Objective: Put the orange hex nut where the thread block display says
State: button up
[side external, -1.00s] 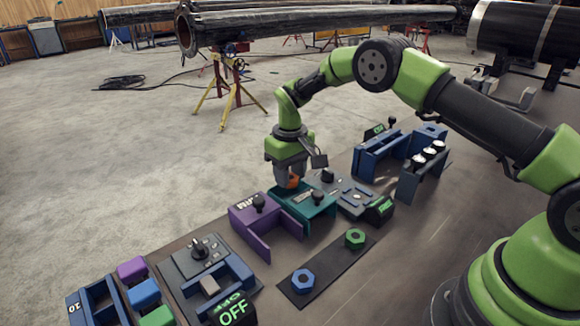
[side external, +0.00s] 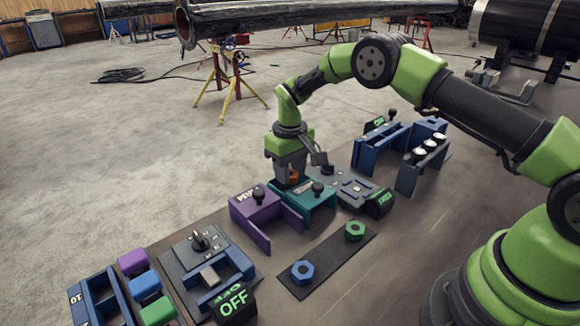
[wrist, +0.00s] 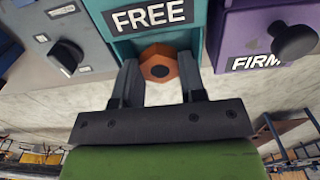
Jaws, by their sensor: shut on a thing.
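The orange hex nut (wrist: 160,66) is between the two fingers of my gripper (wrist: 158,72) in the wrist view. My gripper is shut on it. In the side view the orange nut (side external: 293,177) shows only partly between the fingers, just at the back of the teal block (side external: 308,200). In the wrist view the nut overlaps the lower edge of the teal block marked FREE (wrist: 150,20); I cannot tell whether they touch. Beside it stands the purple block marked FIRM (wrist: 258,62). A dark display (side external: 379,203) with green letters sits right of the teal block; its text is too small to read surely.
A blue nut (side external: 302,272) and a green nut (side external: 355,230) rest on a dark mat (side external: 330,258). A grey fixture with an OFF display (side external: 233,303) stands front left, near purple, blue and green blocks. Blue stands (side external: 378,155) are at the back right.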

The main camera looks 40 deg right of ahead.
jog(key=shift+f, duration=0.95)
jog(key=o, duration=0.9)
jog(key=shift+r, duration=0.5)
jog(key=shift+o, duration=1.2)
jog(key=shift+r, duration=3)
